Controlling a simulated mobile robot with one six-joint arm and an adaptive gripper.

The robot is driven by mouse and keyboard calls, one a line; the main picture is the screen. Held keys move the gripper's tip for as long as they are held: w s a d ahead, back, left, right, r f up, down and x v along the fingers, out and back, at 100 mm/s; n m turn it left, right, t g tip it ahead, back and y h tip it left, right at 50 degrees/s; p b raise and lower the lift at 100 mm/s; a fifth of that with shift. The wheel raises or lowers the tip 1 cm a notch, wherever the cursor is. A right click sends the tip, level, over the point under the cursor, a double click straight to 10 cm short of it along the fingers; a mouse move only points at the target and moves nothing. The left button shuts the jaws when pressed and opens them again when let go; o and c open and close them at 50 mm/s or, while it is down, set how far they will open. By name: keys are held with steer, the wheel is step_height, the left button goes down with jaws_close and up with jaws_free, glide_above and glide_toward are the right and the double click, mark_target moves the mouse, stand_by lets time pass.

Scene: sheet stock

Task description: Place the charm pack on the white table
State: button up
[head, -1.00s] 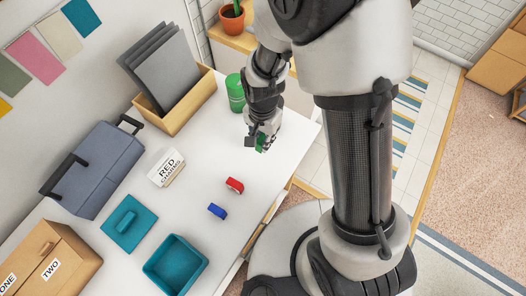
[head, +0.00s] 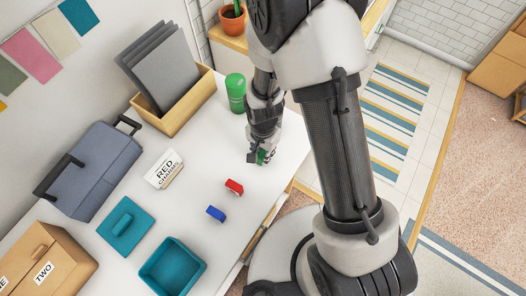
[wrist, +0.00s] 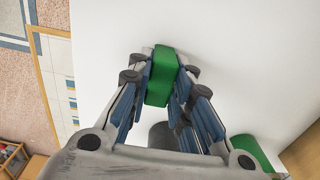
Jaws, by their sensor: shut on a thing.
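My gripper (head: 258,157) is over the far right part of the white table (head: 200,215). In the wrist view my gripper (wrist: 160,75) is shut on a small green block (wrist: 160,82), which fits a charm pack. Only a bit of the green block shows in the head view (head: 261,156), the rest being hidden by the fingers. I cannot tell whether it touches the table. A red piece (head: 234,187) and a blue piece (head: 216,213) lie on the table nearer the front.
A green canister (head: 235,93) stands behind my gripper. A "RED CHARMS" sign (head: 164,169), a teal lid (head: 126,226), an open teal box (head: 172,267), a blue-grey toolbox (head: 95,170) and a wooden file box (head: 190,110) stand to the left. The table around the red piece is clear.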

steer(key=o, duration=0.9)
steer(key=shift+c, duration=0.2)
step_height(320, 180, up, 12)
steer(key=p, duration=0.3)
step_height(320, 180, up, 9)
steer(key=n+t, duration=0.1)
steer(key=n, duration=0.1)
glide_above(263, 152)
steer(key=d, duration=0.3)
steer(key=s+d+r+n+t, duration=0.1)
steer(key=s+d+r+n, duration=0.1)
steer(key=s+d+r, duration=0.2)
steer(key=s+d+r+n+t, duration=0.2)
steer(key=s+d+r+n, duration=0.1)
steer(key=s+r, duration=0.6)
step_height(263, 152, up, 3)
steer(key=shift+s+d+f+n+t, duration=0.1)
steer(key=shift+s+d+n+t, duration=0.2)
steer(key=shift+d, duration=0.15)
